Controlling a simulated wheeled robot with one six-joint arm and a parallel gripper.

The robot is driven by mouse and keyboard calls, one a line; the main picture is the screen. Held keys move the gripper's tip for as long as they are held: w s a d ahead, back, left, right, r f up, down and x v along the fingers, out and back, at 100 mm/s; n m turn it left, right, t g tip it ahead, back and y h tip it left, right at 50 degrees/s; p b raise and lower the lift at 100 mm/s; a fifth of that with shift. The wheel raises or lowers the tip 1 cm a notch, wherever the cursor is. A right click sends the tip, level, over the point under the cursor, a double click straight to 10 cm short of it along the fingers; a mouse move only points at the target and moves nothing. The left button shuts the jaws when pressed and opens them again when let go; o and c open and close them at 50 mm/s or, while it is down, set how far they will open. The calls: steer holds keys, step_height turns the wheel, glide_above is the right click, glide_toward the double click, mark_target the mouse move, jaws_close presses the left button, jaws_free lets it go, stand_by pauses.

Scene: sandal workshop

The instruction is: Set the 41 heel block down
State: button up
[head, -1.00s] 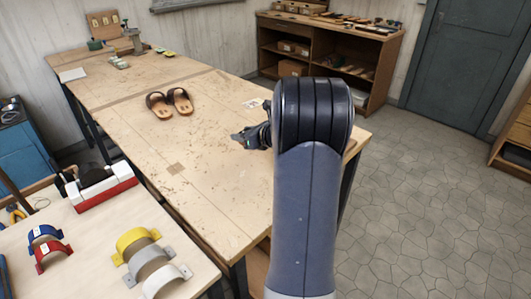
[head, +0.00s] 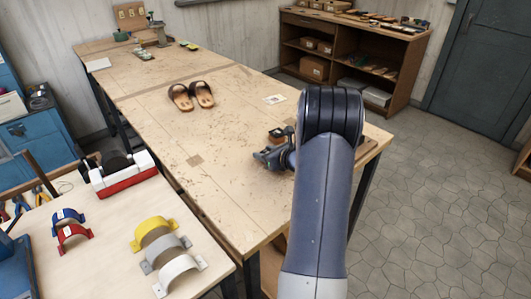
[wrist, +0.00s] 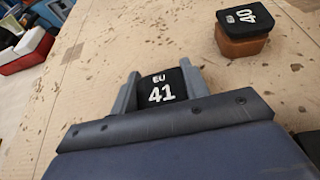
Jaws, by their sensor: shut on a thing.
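My gripper (wrist: 158,92) is shut on the 41 heel block (wrist: 161,88), a black-topped block marked "EU 41" in white between the two grey fingers in the wrist view. Its lower part is hidden, and I cannot tell whether it touches the table. In the head view my gripper (head: 262,160) is low over the right part of the long wooden workbench (head: 215,205). A second block (wrist: 243,40), with a black top marked 40 on a brown body, stands on the bench at the upper right of the wrist view, apart from my gripper.
Brown sandals (head: 192,95) lie farther back on the bench. A white paper card (head: 274,99) lies beyond my gripper. A side table at left holds coloured arches (head: 157,233) and a red-and-white piece (head: 122,175). The bench left of my gripper is mostly clear, with scattered shavings.

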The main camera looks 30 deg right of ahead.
steer(key=shift+f, duration=0.25)
steer(key=o, duration=1)
steer(key=shift+r, duration=0.15)
steer(key=shift+r, duration=0.15)
steer(key=b+v, duration=0.1)
steer(key=v, duration=1.1)
steer(key=shift+b, duration=0.3)
